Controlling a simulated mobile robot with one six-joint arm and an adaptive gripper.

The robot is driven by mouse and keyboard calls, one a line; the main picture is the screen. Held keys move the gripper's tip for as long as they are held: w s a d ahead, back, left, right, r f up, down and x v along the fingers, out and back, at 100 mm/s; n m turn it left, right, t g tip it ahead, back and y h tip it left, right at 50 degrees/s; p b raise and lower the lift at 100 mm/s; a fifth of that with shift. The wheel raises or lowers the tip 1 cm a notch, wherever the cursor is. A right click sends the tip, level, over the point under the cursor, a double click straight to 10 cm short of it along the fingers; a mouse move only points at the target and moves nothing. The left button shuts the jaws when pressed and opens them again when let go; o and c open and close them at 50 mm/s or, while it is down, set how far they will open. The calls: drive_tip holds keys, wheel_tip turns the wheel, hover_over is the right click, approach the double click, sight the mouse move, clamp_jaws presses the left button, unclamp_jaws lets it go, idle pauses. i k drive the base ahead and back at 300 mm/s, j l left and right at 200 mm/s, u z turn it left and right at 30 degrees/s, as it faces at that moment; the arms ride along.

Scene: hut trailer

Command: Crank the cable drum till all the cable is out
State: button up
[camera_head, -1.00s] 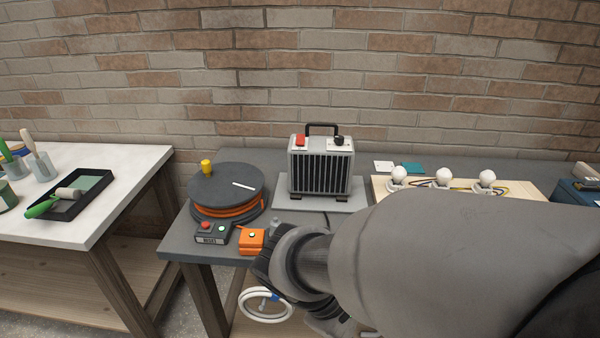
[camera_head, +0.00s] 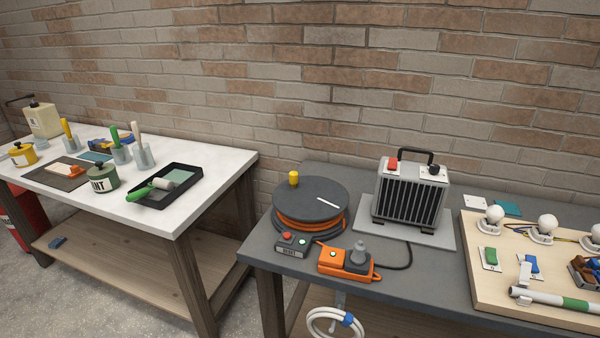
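The cable drum (camera_head: 310,203) lies flat on the left part of the dark grey table. It has a grey round top with a white stripe and a yellow crank knob (camera_head: 293,179) standing at its far left edge. Orange cable (camera_head: 309,224) is still wound under the top disc. A small grey box (camera_head: 292,246) with a red and a green button stands in front of the drum. An orange socket block (camera_head: 344,265) with a grey plug in it lies beside that box. My gripper is not in view.
A grey heater (camera_head: 409,194) stands right of the drum, its dark cord running to the plug. A wooden board (camera_head: 490,285) with bulbs is farther right. A white table (camera_head: 215,175) with painting things stands left. A white cable coil (camera_head: 334,322) hangs at the table front.

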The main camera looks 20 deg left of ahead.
sight(315, 206)
drive_tip(key=i+j, duration=0.1)
drive_tip(key=j, duration=1.15)
drive_tip(key=i+j+z, duration=0.15)
drive_tip(key=j, duration=1.15)
drive_tip(key=i+l, duration=0.1)
drive_tip(key=i, duration=0.35)
drive_tip(key=i+l, duration=0.1)
drive_tip(key=i, duration=0.35)
